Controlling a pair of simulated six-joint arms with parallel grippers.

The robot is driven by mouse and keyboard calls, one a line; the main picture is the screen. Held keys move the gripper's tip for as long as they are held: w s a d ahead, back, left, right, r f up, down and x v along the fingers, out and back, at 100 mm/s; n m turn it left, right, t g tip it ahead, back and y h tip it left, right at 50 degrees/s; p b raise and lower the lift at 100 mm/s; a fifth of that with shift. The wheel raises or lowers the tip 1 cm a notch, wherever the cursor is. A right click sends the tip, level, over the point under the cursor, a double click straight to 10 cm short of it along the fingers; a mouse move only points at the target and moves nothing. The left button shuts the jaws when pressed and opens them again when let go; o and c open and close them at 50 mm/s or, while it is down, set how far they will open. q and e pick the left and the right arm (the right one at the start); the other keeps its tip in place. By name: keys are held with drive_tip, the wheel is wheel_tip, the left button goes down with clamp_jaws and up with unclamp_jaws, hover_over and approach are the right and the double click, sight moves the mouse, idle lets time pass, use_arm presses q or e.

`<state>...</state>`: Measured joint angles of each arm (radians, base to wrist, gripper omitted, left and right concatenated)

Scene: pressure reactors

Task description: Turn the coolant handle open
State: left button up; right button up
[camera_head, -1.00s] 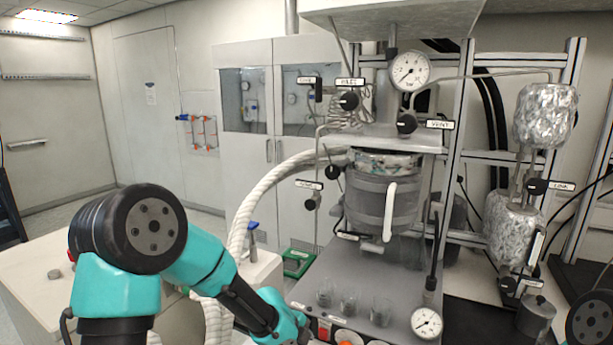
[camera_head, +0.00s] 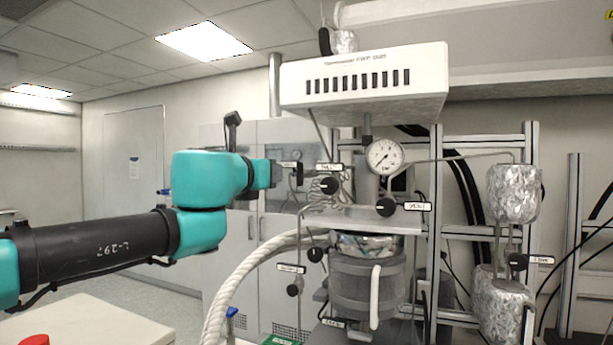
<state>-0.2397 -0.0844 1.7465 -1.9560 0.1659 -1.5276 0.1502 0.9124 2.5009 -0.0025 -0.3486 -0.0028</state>
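My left arm reaches in from the left, and its gripper (camera_head: 273,173) is at the height of the upper valves on the reactor rig. Just right of its tip is a small dark upright handle (camera_head: 299,174) with a white label, too small to read surely; it may be the coolant handle. The gripper seems to be at or very near this handle; I cannot tell whether they touch. The fingers are seen end-on and small, so their opening does not show. My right gripper is out of view.
Close right of the gripper are a round black knob (camera_head: 328,186) and another black knob (camera_head: 386,207), both labelled. A pressure gauge (camera_head: 385,157) stands above the reactor vessel (camera_head: 350,285). A thick white hose (camera_head: 228,285) curves below the gripper.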

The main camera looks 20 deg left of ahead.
sight(298, 172)
use_arm(q)
drive_tip(key=shift+w, duration=0.1)
drive_tip(key=w, duration=0.5)
drive_tip(key=w+d, duration=0.1)
drive_tip(key=w, duration=1.1)
drive_tip(key=shift+w+d, duration=0.1)
drive_tip(key=shift+d, duration=0.2)
drive_tip(key=shift+f, duration=0.1)
drive_tip(key=shift+c, duration=0.2)
clamp_jaws()
